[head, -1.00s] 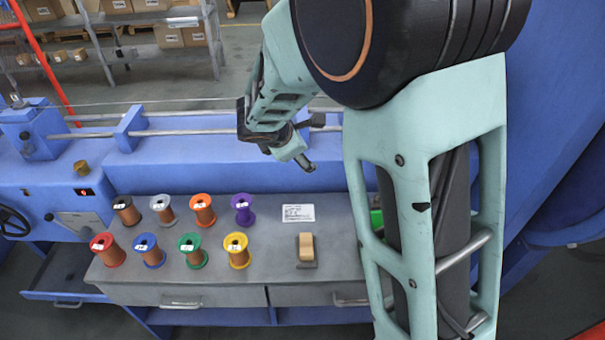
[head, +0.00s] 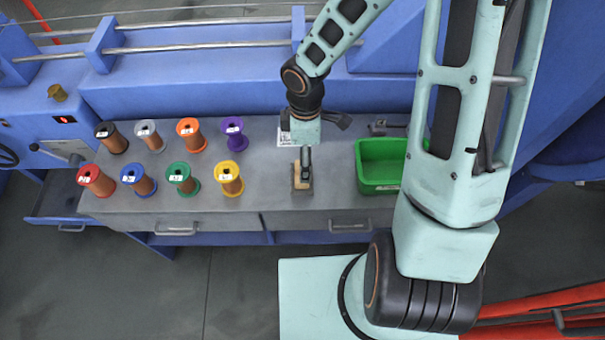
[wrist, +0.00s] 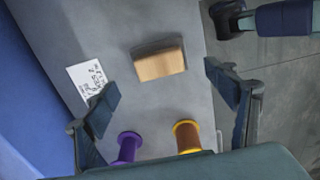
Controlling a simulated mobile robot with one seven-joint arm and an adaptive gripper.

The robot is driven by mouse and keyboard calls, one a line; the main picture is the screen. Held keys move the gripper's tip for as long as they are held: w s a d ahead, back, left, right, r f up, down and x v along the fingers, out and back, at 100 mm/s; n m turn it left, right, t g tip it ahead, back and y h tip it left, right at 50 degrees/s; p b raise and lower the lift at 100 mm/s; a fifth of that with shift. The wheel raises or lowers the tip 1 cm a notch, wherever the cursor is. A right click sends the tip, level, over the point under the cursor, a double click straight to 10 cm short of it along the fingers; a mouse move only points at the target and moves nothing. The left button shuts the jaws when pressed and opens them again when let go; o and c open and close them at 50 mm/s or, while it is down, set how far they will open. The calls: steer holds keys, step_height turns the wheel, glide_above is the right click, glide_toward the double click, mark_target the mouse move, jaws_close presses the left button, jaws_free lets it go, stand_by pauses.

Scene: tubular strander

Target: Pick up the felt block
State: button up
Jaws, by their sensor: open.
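The felt block (head: 297,172) is a small tan block on the grey bench top, in front of the white label card. In the head view my gripper (head: 305,168) is over it and hides part of it. In the wrist view the block (wrist: 160,64) shows whole, lying at a slight tilt in the picture. My gripper's two dark fingers (wrist: 163,85) are spread wide, one to the left and one to the right of the block. Nothing is between them in contact; the block appears beyond the fingertips.
Several wire spools, such as the yellow one (head: 229,179) and purple one (head: 233,134), stand to the left. A green bin (head: 380,187) stands to the right. The label card (wrist: 88,78) lies behind the block. Drawers (head: 176,225) line the bench front.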

step_height(320, 180, down, 3)
steer(key=shift+f+b, duration=0.1)
steer(key=shift+b, duration=0.2)
steer(key=f, duration=0.3)
steer(key=f+b, duration=0.1)
steer(key=f, duration=0.1)
steer(key=shift+w+a, duration=0.15)
steer(key=shift+a, duration=0.2)
steer(key=c, duration=1.4)
step_height(320, 180, up, 10)
steer(key=p, duration=0.2)
steer(key=shift+p, duration=0.3)
